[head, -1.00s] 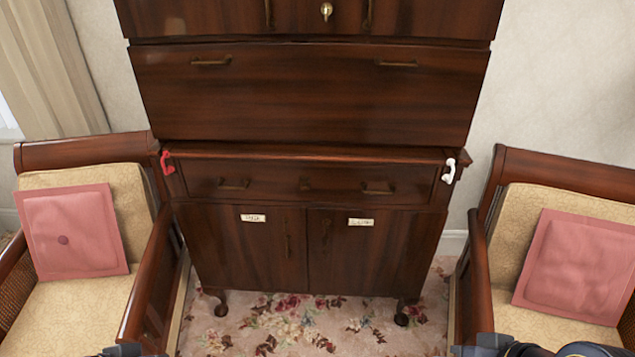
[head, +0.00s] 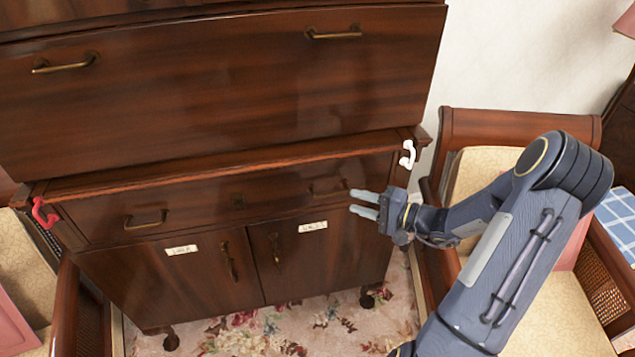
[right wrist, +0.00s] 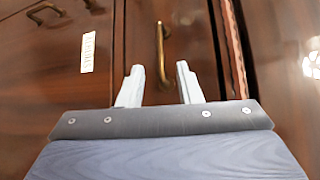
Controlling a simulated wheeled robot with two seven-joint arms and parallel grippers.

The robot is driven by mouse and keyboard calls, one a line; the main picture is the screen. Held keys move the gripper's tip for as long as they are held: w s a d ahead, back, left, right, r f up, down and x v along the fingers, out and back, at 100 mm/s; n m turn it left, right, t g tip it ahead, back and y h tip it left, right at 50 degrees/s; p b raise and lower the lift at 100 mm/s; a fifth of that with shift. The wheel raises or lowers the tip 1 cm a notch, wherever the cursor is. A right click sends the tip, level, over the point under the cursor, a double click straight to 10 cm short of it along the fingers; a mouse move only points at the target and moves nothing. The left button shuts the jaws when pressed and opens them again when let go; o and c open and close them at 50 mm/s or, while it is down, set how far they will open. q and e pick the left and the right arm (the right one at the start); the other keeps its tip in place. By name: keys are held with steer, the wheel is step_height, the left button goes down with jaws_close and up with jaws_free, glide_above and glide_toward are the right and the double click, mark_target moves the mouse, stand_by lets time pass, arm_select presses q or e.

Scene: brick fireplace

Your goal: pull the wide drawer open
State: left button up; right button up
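The wide drawer (head: 185,205) is a dark wood front in the lower part of the cabinet, above two doors, and it is closed. It has a left brass handle (head: 146,220) and a right brass handle (head: 328,190). My right gripper (head: 360,203) is open and empty, just right of the right handle in the head view. In the right wrist view the brass handle (right wrist: 160,55) appears upright, ahead of and between the two pale fingertips (right wrist: 158,70), with a gap. My left gripper is not in view.
Below are two doors with white labels (head: 182,249) and brass pulls. A larger panel (head: 230,85) with two handles is above. A red hook (head: 42,212) and a white hook (head: 408,155) flank the drawer. Armchairs stand at both sides.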

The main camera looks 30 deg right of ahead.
mark_target(335, 193)
steer(key=p+x, duration=0.1)
steer(key=x, duration=0.6)
steer(key=shift+w+f, duration=0.15)
steer(key=shift+w, duration=0.3)
jaws_close()
